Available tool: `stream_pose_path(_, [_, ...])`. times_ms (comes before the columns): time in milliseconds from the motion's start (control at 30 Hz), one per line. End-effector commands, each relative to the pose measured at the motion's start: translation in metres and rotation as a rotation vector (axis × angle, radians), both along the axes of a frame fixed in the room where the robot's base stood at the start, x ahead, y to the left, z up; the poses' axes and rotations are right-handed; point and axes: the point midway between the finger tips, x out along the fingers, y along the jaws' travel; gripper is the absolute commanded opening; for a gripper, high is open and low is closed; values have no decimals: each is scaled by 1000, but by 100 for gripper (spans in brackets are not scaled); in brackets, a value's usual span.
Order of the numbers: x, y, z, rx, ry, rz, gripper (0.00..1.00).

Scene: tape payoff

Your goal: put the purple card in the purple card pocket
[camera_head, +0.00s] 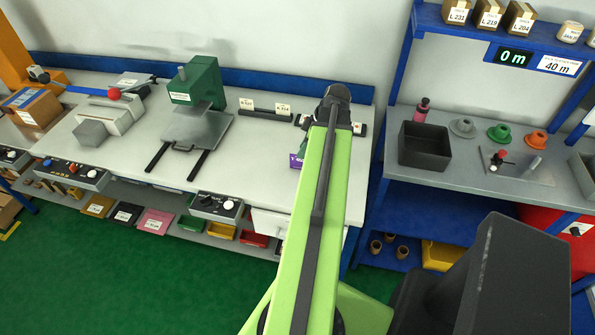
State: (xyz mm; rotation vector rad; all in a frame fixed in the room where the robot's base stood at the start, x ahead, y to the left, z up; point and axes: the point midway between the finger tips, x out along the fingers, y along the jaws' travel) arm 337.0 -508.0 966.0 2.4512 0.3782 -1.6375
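A small purple thing (297,160) shows at the left edge of my green arm, on the grey bench. My arm hides part of it, and I cannot tell whether it is the purple card or the purple card pocket. No other card or pocket of that colour can be made out. My arm reaches up over the bench and ends in a dark joint near the blue back rail. My gripper's fingers do not show; the arm covers the space below that joint.
A green press (196,83) with a grey plate stands left of my arm. A dark holder with two labels (265,111) lies near the back rail. A black bin (424,145) and several coloured flanged pieces stand on the right bench. Green floor is clear at lower left.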

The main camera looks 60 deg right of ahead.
Motion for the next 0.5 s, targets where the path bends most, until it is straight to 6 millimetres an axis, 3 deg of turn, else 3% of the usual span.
stream_pose_path(167, [3, 0, -9, 0, 0, 1, 28])
stream_pose_path(400, [18, 3, -47, 1, 0, 1, 28])
stream_pose_path(500, [20, 4, -49, 0, 0, 1, 28])
